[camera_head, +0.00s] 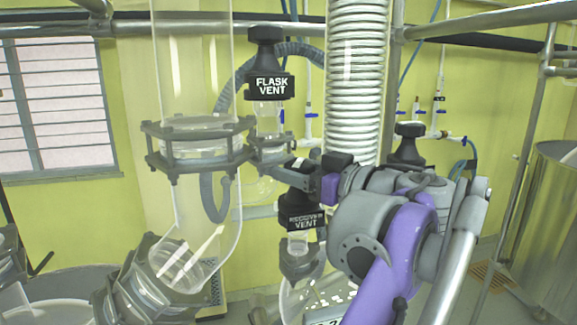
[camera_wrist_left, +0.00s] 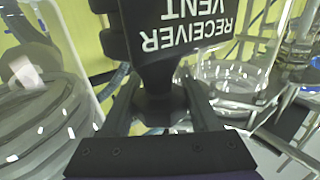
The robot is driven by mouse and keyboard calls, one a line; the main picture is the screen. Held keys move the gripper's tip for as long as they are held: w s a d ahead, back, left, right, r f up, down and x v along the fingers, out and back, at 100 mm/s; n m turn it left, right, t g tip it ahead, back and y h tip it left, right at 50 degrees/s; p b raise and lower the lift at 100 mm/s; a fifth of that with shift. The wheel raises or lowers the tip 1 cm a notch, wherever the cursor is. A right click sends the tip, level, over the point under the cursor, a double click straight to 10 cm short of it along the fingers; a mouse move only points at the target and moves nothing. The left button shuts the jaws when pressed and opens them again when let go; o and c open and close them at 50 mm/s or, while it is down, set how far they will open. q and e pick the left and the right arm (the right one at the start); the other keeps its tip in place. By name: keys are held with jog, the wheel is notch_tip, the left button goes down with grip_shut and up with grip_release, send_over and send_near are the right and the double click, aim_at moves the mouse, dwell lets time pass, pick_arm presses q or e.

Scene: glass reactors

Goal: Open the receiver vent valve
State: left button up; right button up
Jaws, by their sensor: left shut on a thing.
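The receiver vent valve (camera_head: 302,222) is a black fitting with a white "RECEIVER VENT" label, on a clear glass neck above a dark clamp. Its top is hidden behind my left gripper (camera_head: 301,176). In the left wrist view the black valve body (camera_wrist_left: 185,28) fills the top middle, its label upside down. My left gripper (camera_wrist_left: 163,92) is shut on the valve's narrow dark part, one finger on each side. Whether the valve is turned open or closed cannot be told. My right gripper does not show.
The flask vent valve (camera_head: 269,84) stands just above and left. A wide glass column (camera_head: 195,70) is at the left, and a white coiled condenser (camera_head: 357,85) rises behind my gripper. Another black knob (camera_head: 408,143) stands right of the condenser. A steel vessel (camera_head: 556,225) is far right.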

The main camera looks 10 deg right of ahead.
pick_arm(q)
jog(key=shift+s+n+g+y, duration=0.1)
jog(key=shift+n+g+y, duration=0.35)
jog(key=shift+y, duration=0.25)
jog(key=o, duration=1.1)
jog(key=shift+a, duration=0.1)
jog(key=shift+c, duration=0.2)
